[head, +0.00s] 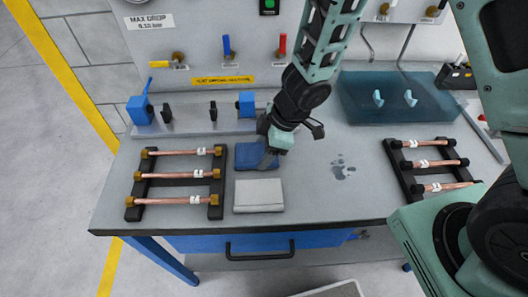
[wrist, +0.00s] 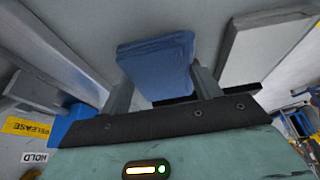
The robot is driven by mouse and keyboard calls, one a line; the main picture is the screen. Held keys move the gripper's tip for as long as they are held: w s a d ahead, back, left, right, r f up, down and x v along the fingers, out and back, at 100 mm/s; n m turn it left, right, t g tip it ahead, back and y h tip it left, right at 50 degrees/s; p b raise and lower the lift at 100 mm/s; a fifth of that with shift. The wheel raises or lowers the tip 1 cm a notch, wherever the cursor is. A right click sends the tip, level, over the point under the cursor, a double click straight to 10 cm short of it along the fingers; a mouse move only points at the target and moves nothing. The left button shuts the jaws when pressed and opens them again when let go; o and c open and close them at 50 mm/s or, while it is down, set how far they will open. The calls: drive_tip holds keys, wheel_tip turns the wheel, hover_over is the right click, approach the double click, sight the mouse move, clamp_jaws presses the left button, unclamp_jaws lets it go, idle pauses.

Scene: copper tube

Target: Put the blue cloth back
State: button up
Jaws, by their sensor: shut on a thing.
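The blue cloth (head: 247,152) is a small folded pad on the workbench, behind a folded pale grey cloth (head: 259,195). My gripper (head: 268,160) reaches down at its right side and covers part of it. In the wrist view the blue cloth (wrist: 158,62) sits between the two fingers of my gripper (wrist: 160,85), which are shut on it. The pale grey cloth shows at the right of the wrist view (wrist: 265,45). I cannot tell whether the blue cloth is touching the bench.
A rack of copper tubes (head: 180,175) stands left of the cloths, and another rack (head: 430,165) stands at the right. A blue vise-like fixture (head: 140,108) and a translucent blue tray (head: 395,97) are at the back.

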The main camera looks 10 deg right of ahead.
drive_tip(key=shift+f, duration=0.15)
drive_tip(key=o, duration=1)
drive_tip(key=s+d+r+m+t+h+p, duration=0.1)
drive_tip(key=d+r+m+t+h+p, duration=0.15)
drive_tip(key=r, duration=0.75)
drive_tip(key=s+d+r+m+t+h+p, duration=0.15)
drive_tip(key=r+p, duration=0.25)
drive_tip(key=r, duration=0.7)
drive_tip(key=s+r+m+g, duration=0.1)
drive_tip(key=s, duration=0.4)
drive_tip(key=s+r+m+g, duration=0.1)
drive_tip(key=s+r+g, duration=0.1)
drive_tip(key=s, duration=0.3)
drive_tip(key=s+r+m+g, duration=0.1)
drive_tip(key=s+r+m, duration=0.1)
drive_tip(key=s, duration=0.4)
drive_tip(key=shift+s+a+g, duration=0.1)
drive_tip(key=shift+a+g, duration=0.15)
drive_tip(key=shift+g, duration=0.15)
